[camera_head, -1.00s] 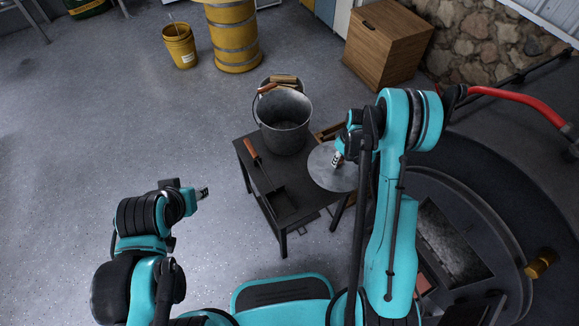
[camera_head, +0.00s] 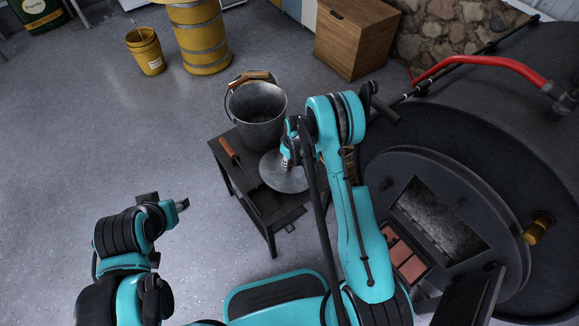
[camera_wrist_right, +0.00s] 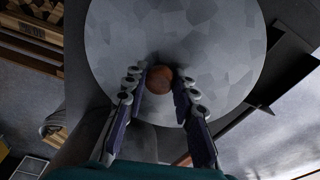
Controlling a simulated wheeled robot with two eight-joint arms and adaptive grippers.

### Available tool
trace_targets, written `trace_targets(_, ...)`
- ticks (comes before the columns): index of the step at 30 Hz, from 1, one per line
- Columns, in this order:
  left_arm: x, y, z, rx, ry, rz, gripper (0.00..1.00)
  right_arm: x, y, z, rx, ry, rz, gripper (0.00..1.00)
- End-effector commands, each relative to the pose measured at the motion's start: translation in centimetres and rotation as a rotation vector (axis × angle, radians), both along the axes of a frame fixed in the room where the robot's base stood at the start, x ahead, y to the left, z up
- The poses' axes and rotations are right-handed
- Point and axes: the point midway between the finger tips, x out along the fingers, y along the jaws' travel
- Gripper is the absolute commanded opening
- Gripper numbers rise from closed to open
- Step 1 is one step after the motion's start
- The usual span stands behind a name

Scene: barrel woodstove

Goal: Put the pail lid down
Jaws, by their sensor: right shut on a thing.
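The pail lid (camera_head: 286,182) is a round grey metal disc with a brown knob (camera_wrist_right: 160,80). My right gripper (camera_head: 287,160) is shut on the knob, with one finger on each side of it in the right wrist view. The lid lies roughly level over the right part of the small dark table (camera_head: 272,216), in front of the pail. I cannot tell whether it touches the tabletop. The open grey pail (camera_head: 262,133) stands upright at the table's back. My left gripper (camera_head: 182,205) is empty, left of the table; its finger gap is too small to read.
A wooden-handled shovel (camera_head: 228,148) lies along the table's left side. The big black barrel stove (camera_head: 480,150) stands to the right, its firebox open. A yellow bucket (camera_head: 146,55), a yellow drum (camera_head: 200,42) and a wooden cabinet (camera_head: 352,45) stand behind. Floor at left is clear.

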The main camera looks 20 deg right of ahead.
Motion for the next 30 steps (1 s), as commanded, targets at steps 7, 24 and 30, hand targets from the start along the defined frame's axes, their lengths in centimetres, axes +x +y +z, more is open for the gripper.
trace_targets(7, 0.0, 0.0, -1.1, 0.0, 0.0, 0.0, 0.4, -0.3, 0.1, -2.3, -0.002, 0.006, 0.005, 0.0)
trace_targets(24, 0.0, 0.0, -1.0, 0.0, 0.0, 0.0, 0.4, -0.2, 0.1, -2.0, 0.0, 0.003, 0.002, 0.46)
trace_targets(30, 0.0, 0.0, -0.6, 0.0, 0.0, 0.0, 0.4, -0.2, 0.0, -0.9, 0.0, 0.002, 0.002, 0.46)
